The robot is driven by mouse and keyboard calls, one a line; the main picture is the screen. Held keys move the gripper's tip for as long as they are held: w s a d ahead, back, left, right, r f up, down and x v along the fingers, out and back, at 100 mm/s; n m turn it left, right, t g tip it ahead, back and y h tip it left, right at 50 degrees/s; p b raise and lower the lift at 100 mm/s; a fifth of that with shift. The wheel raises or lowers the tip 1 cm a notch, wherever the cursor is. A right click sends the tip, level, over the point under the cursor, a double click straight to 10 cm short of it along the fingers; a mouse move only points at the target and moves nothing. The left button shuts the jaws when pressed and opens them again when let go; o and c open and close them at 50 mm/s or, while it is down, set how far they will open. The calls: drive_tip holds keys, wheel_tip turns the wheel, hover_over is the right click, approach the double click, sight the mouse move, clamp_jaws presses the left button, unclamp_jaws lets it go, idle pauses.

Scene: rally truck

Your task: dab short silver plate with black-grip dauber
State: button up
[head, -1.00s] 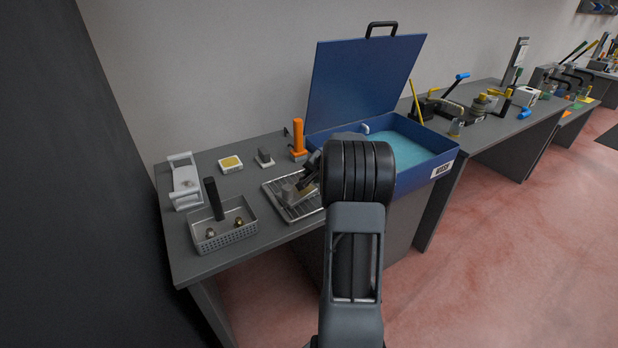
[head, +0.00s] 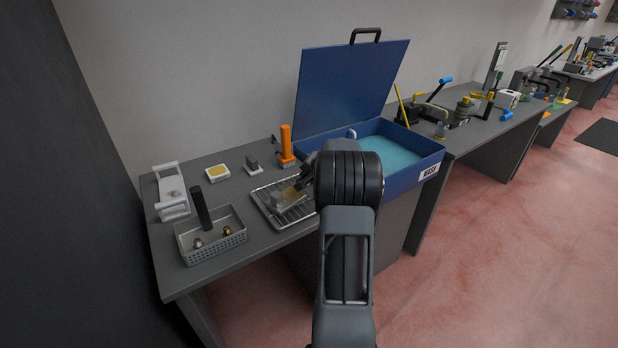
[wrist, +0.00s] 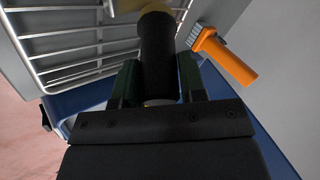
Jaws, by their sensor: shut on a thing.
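My gripper (wrist: 157,82) is shut on the black grip of a dauber (wrist: 157,50), whose yellowish tip shows at the top edge of the wrist view. In the head view my gripper (head: 306,178) is over the wire rack (head: 262,205), partly hidden by my own arm. A small flat piece (head: 284,198), likely the short silver plate, lies on the rack close below the gripper and looks yellowish. I cannot tell whether the dauber tip touches it.
A blue wash tank (head: 410,175) with raised lid is right of the rack. An orange-handled brush (head: 286,145) stands behind it; it also shows in the wrist view (wrist: 225,55). A perforated basket (head: 215,250), yellow pad dish (head: 217,172), small block (head: 253,165) and white handled holder (head: 171,190) are left.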

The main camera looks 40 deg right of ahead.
drive_tip(key=shift+s+a+f+b, duration=0.2)
drive_tip(key=shift+a+b, duration=0.35)
drive_tip(key=shift+a, duration=0.7)
drive_tip(key=shift+s+a+f+b, duration=0.15)
drive_tip(key=shift+a+b, duration=0.4)
drive_tip(key=shift+a, duration=0.7)
drive_tip(key=shift+s+a+r+b, duration=0.1)
drive_tip(key=shift+a+b, duration=0.05)
drive_tip(key=shift+a, duration=0.5)
drive_tip(key=shift+s+a+r+b, duration=0.1)
drive_tip(key=shift+a+b, duration=0.05)
drive_tip(key=shift+a, duration=0.45)
drive_tip(key=shift+r, duration=0.15)
wheel_tip(320, 180, up, 6)
drive_tip(key=p, duration=0.4)
drive_tip(key=shift+p, duration=0.3)
drive_tip(key=shift+w+d+r, duration=0.1)
drive_tip(key=shift+r, duration=0.05)
wheel_tip(320, 180, up, 3)
drive_tip(key=shift+f+p, duration=0.1)
drive_tip(key=shift+p, duration=0.8)
